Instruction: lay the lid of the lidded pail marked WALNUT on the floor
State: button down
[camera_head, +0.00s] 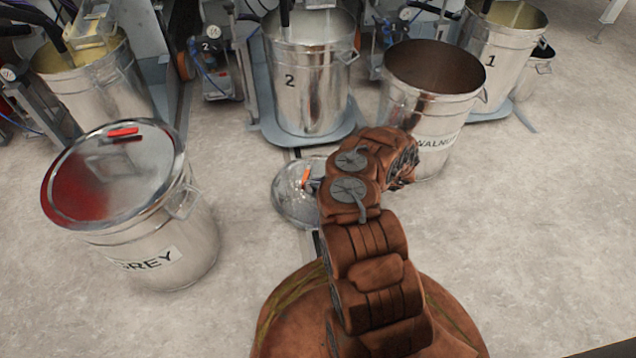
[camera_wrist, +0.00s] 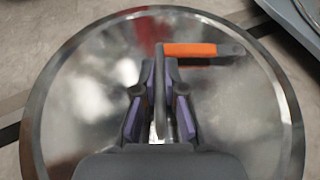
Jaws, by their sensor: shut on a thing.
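The pail marked WALNUT (camera_head: 425,105) stands on the floor right of centre, open at the top, with brown inside. Its round metal lid (camera_head: 292,205) is apart from it, lower left of the pail, low over or on the floor; I cannot tell if it touches. The lid looks level and fills much of the wrist view (camera_wrist: 85,90). My gripper (camera_wrist: 160,88) is shut on the lid's orange-topped handle (camera_wrist: 205,50). In the head view my arm hides the lid's right part and most of the gripper.
A pail marked GREY (camera_head: 160,250) stands at left with its red-handled lid on. Open pails numbered 2 (camera_head: 308,90) and 1 (camera_head: 505,65) stand on machine bases behind. Another open pail (camera_head: 95,90) is at upper left. The floor at right is clear.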

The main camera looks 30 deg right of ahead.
jog(key=shift+f, duration=0.25)
jog(key=c, duration=1.2)
grip_release()
jog(key=shift+s+d, duration=0.1)
jog(key=v, duration=1.1)
jog(key=shift+s+d+r, duration=0.1)
jog(key=shift+s+d, duration=0.1)
jog(key=shift+s, duration=0.1)
jog(key=shift+r, duration=0.1)
